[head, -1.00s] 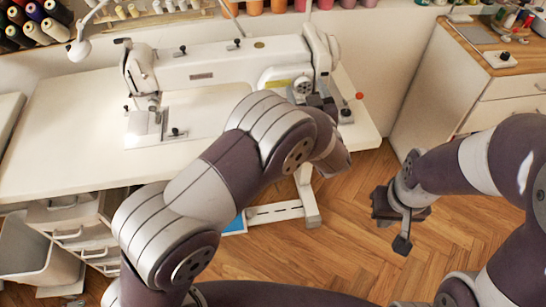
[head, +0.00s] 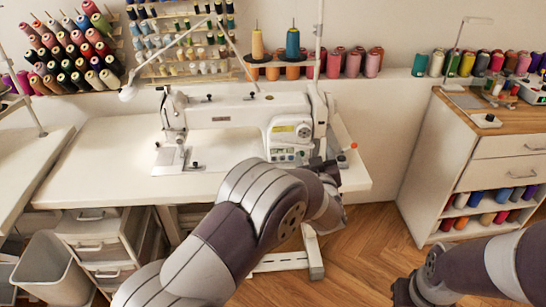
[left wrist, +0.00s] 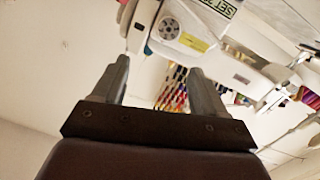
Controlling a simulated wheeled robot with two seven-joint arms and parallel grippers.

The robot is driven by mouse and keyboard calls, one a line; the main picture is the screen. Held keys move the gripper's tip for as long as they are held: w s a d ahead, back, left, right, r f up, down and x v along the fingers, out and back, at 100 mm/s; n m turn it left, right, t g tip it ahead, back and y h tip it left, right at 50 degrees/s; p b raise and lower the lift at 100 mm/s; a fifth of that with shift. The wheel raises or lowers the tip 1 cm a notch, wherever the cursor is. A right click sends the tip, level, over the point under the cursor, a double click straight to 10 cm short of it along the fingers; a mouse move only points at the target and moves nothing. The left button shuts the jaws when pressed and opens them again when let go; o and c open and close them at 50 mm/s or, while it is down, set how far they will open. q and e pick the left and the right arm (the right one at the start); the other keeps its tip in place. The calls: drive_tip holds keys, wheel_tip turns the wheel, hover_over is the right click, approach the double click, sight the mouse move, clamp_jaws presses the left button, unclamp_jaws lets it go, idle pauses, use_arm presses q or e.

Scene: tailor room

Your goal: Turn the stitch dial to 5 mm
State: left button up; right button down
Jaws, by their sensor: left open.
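A white sewing machine (head: 240,122) stands on a white table (head: 100,160). The round stitch dial (head: 303,131) is on the front of its right-hand column, beside a yellow label. The dial also shows in the left wrist view (left wrist: 168,28), beyond the fingertips, with a display panel (left wrist: 221,8) partly cut off by the top edge. My left gripper (head: 320,163) is just below and right of the machine's column, apart from the dial. Its two fingers (left wrist: 158,72) are spread, with nothing between them. My right gripper (head: 405,292) is low at the right, partly cut off; its jaws are unclear.
Thread spools (head: 70,50) fill racks on the back wall. A small red-tipped part (head: 354,146) is near the table's right end. A cabinet (head: 490,165) stands at the right, drawers (head: 95,235) and a bin (head: 50,270) at the lower left. Floor between table and cabinet is clear.

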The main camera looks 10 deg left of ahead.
use_arm(q)
wheel_tip(320, 180, up, 6)
drive_tip(key=a+f+m+g+h+p, duration=0.1)
drive_tip(key=a+m+g+h+p, duration=0.15)
drive_tip(key=p, duration=0.35)
drive_tip(key=s+a+r+m+g+h+p, duration=0.1)
drive_tip(key=s+a+r+g+p, duration=0.2)
drive_tip(key=s+p, duration=0.2)
drive_tip(key=s+a+r+m+g+h+p, duration=0.1)
drive_tip(key=s+a+r+g+p, duration=0.2)
drive_tip(key=s, duration=0.7)
drive_tip(key=g+p, duration=0.1)
drive_tip(key=p, duration=0.1)
drive_tip(key=shift+s+a+r+p, duration=0.15)
drive_tip(key=shift+a+r+p, duration=0.05)
drive_tip(key=shift+r+p, duration=0.2)
drive_tip(key=shift+s+m, duration=0.1)
drive_tip(key=shift+m, duration=0.15)
drive_tip(key=s+a+f+g, duration=0.1)
drive_tip(key=s+a+g, duration=0.2)
drive_tip(key=s, duration=0.5)
drive_tip(key=s+a+g, duration=0.3)
drive_tip(key=s, duration=0.5)
drive_tip(key=shift+s+f+m+y, duration=0.15)
drive_tip(key=shift+f+m+y, duration=0.15)
drive_tip(key=shift+f+y, duration=0.05)
drive_tip(key=shift+a, duration=0.1)
